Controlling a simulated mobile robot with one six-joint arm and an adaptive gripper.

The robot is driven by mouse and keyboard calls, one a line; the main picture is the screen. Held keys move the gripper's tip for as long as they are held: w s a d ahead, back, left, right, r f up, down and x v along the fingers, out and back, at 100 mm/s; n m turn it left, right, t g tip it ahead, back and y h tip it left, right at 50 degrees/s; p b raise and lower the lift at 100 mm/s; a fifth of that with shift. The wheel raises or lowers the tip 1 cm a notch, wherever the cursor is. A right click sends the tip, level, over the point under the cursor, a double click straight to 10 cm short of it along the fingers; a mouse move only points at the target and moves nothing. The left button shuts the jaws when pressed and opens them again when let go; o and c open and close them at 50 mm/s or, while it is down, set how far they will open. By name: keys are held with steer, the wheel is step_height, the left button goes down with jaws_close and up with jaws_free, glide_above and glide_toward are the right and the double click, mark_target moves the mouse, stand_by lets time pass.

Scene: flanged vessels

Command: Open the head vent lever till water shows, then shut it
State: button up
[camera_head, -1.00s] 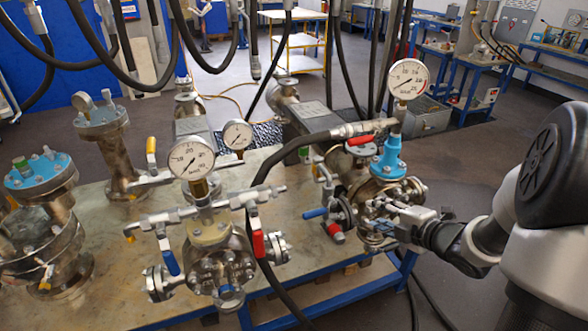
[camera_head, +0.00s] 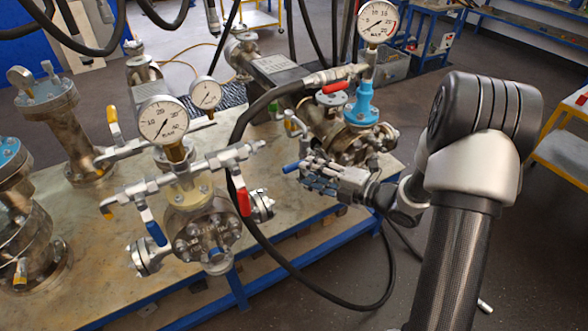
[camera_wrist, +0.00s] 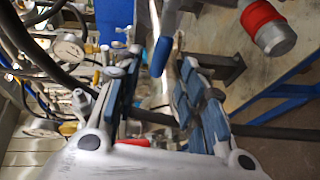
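Which lever is the head vent is not marked. The right vessel has a blue neck (camera_head: 362,108), a pressure gauge (camera_head: 379,22), a red lever (camera_head: 335,87) on top and a blue lever (camera_head: 291,168) low at its left. My gripper (camera_head: 312,172) is in front of this vessel, fingers pointing left, close to the blue lever. In the wrist view my gripper (camera_wrist: 155,90) is open, its blue-padded fingers apart. A blue handle (camera_wrist: 161,56) shows between and beyond the fingertips; contact cannot be told. A red-banded fitting (camera_wrist: 263,25) is at upper right. No water is visible.
A middle vessel (camera_head: 205,235) carries a gauge (camera_head: 163,120), a blue lever (camera_head: 155,232) and a red lever (camera_head: 243,200). A black hose (camera_head: 237,150) loops between the vessels and below my gripper.

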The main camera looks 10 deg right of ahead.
mark_target(297, 168)
steer(key=b+x, duration=0.1)
steer(key=x, duration=0.5)
steer(key=shift+w+a, duration=0.15)
jaws_close()
stand_by(0.6)
